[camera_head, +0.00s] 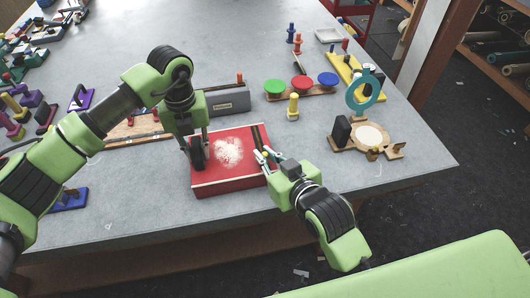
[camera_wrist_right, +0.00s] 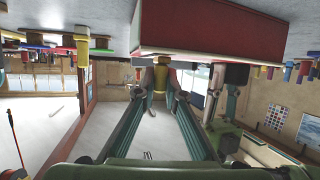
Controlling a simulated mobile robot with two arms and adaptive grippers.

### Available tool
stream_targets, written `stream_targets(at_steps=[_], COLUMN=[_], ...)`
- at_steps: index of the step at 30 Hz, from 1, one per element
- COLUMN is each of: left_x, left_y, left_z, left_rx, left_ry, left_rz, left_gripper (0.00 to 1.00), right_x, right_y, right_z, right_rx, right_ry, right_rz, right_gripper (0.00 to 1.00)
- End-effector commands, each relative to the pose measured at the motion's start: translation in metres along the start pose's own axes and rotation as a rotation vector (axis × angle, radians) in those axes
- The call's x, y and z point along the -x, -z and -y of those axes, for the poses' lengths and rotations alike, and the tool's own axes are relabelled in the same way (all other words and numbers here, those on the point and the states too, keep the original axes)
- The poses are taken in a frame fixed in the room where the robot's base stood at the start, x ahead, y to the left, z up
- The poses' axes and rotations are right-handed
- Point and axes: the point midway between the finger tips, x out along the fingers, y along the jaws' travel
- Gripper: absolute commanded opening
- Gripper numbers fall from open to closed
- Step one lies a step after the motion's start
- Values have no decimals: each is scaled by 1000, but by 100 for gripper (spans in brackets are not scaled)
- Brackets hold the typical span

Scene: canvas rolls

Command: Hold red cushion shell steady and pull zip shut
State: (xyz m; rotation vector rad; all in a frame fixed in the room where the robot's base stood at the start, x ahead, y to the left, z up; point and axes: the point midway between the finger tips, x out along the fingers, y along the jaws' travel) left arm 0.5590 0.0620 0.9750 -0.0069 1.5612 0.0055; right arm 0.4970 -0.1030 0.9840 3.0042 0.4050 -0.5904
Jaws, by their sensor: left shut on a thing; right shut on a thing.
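The red cushion shell (camera_head: 235,178) is a flat red box shape on the grey table, with a pale patch of stuffing (camera_head: 229,151) on top and a dark strip, seemingly the zip (camera_head: 257,136), along its right side. It fills the upper right of the right wrist view (camera_wrist_right: 225,35). My left gripper (camera_head: 197,164) points down and is shut on the shell's left part; its fingertips are partly hidden. My right gripper (camera_head: 266,157) is at the shell's right edge, shut on a small yellow piece, seemingly the zip pull (camera_wrist_right: 160,77).
A grey box (camera_head: 228,101) stands behind the shell. A yellow peg (camera_head: 293,108), a board with coloured discs (camera_head: 301,84) and a wooden stand with a teal ring (camera_head: 364,92) are to the right. The table front right is clear.

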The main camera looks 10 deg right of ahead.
Motion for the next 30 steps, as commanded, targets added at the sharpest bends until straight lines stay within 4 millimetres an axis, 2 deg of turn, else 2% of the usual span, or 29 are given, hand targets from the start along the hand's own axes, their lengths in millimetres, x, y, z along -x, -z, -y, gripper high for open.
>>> stream_targets(at_steps=[1, 3, 14, 17, 24, 30], left_x=[-9, -9, -9, -9, -9, -9], left_y=[5, 5, 5, 5, 5, 5], left_z=[1, 1, 0, 0, 0, 0], left_rx=[-3, -3, -3, -3, -3, -3], left_ry=[-3, -3, -4, -4, -4, -5], left_rz=[-15, -15, -15, -15, -16, -16], left_gripper=[0, 0, 0, 0, 0, 0], right_x=[-1, -1, 0, 3, 22, 35], right_y=[-3, -3, 0, 10, 53, 81], right_z=[2, 2, 1, 1, 1, 2], right_rx=[-2, -2, -1, -1, 0, -1], right_ry=[6, 5, 2, 2, 2, 3], right_rz=[5, 5, 0, -2, -8, -6], right_gripper=[13, 28, 28, 28, 28, 28])
